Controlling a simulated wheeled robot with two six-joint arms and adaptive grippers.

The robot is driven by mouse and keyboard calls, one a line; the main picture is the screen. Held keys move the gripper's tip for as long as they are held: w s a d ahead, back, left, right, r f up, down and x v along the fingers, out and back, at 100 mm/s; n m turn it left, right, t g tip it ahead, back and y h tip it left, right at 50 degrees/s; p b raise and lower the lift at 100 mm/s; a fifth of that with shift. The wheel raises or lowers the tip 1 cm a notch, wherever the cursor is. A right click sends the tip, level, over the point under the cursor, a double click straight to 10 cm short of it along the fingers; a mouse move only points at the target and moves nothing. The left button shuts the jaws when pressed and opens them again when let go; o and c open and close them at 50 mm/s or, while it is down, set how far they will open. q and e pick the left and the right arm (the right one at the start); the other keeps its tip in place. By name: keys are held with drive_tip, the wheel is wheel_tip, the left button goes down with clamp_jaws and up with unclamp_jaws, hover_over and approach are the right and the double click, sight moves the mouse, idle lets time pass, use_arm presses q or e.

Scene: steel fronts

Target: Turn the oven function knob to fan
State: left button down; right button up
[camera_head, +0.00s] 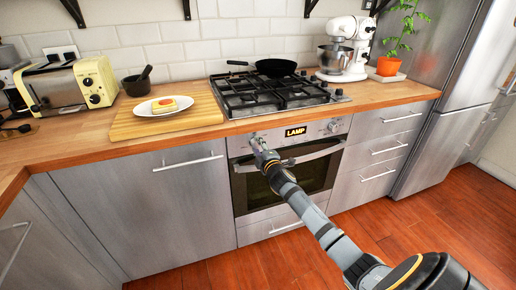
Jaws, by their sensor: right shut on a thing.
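The oven (315,172) is built in under the hob, with a steel control panel and a dark glass door. Its display (296,131) reads "LAMP". My right gripper (257,143) is at the left end of the panel, shut on the oven function knob, which is mostly hidden behind the fingers. Another knob (333,126) shows at the right end of the panel. My left gripper is not in view.
The oven door handle (303,158) runs just below the panel, close to my right gripper. A gas hob (270,93) with a black pan (276,67) is above. A plate (158,106) rests on a wooden board (190,118). The floor ahead is clear.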

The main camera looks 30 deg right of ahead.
drive_tip(key=shift+f+m, duration=0.1)
drive_tip(key=shift+m, duration=0.8)
drive_tip(key=m+b, duration=0.1)
drive_tip(key=m, duration=0.1)
drive_tip(key=shift+d+m, duration=0.1)
drive_tip(key=shift+m, duration=0.7)
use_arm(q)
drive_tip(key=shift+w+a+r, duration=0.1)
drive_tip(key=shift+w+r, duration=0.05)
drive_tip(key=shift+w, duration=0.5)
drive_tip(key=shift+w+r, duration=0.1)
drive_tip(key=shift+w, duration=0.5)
